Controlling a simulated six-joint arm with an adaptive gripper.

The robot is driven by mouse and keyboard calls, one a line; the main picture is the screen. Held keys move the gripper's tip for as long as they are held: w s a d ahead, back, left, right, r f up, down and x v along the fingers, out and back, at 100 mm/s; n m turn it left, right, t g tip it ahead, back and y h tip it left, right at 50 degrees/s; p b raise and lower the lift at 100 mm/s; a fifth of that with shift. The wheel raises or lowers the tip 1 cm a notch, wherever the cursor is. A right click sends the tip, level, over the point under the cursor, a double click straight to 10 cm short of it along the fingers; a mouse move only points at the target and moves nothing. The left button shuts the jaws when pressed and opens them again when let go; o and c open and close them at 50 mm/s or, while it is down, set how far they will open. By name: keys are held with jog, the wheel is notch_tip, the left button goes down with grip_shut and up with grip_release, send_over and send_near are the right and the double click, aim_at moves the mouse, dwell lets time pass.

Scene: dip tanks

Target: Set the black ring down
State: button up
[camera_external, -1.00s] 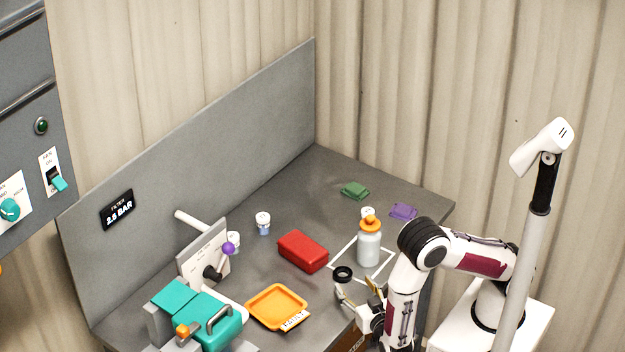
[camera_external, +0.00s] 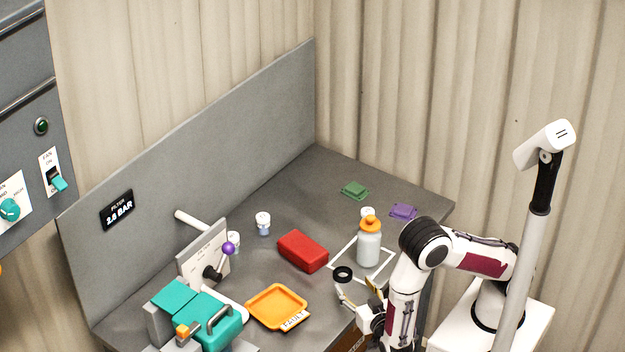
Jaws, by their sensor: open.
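The black ring (camera_external: 343,273) lies at the front left corner of a white outlined square (camera_external: 341,256) on the grey table. My gripper (camera_external: 355,294) is just in front of the ring, low near the table's front edge. It is open, with nothing seen between its fingers. The ring appears apart from the fingers, though one fingertip is very close below it in the picture. Part of the gripper is hidden by my own arm.
A white bottle with an orange top (camera_external: 369,244) stands in the square. A red block (camera_external: 303,251) and an orange tray (camera_external: 262,318) lie to the left. Green (camera_external: 354,190) and purple (camera_external: 403,211) pieces lie farther back. A teal-lidded machine (camera_external: 213,318) stands front left.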

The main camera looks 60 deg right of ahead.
jog(key=shift+w+a+y, duration=0.15)
jog(key=shift+w+y, duration=0.25)
jog(key=shift+w, duration=0.1)
jog(key=w+y, duration=0.1)
jog(key=w+a+g+y, duration=0.1)
jog(key=w, duration=0.1)
jog(key=w+a+y, duration=0.1)
jog(key=shift+w+a+r+g, duration=0.1)
jog(key=shift+w+r+g, duration=0.05)
jog(key=shift+r+g, duration=0.2)
jog(key=w+a+r+y, duration=0.2)
jog(key=r+y, duration=0.1)
jog(key=shift+w+g, duration=0.25)
jog(key=shift+g, duration=0.1)
notch_tip(320, 180, up, 11)
jog(key=s+d+n+g+y, duration=0.1)
jog(key=s+n+y, duration=0.15)
jog(key=y, duration=0.35)
jog(key=s+d+r+n+g+h, duration=0.2)
jog(key=s+d, duration=0.8)
jog(key=s+d+r+n+g+h, duration=0.1)
jog(key=s+d+r+n+g, duration=0.1)
jog(key=s+d, duration=0.8)
jog(key=shift+s+d+r+h, duration=0.3)
jog(key=shift+s+d+h, duration=0.1)
jog(key=shift+s, duration=0.1)
jog(key=shift+o, duration=0.5)
jog(key=shift+a, duration=0.2)
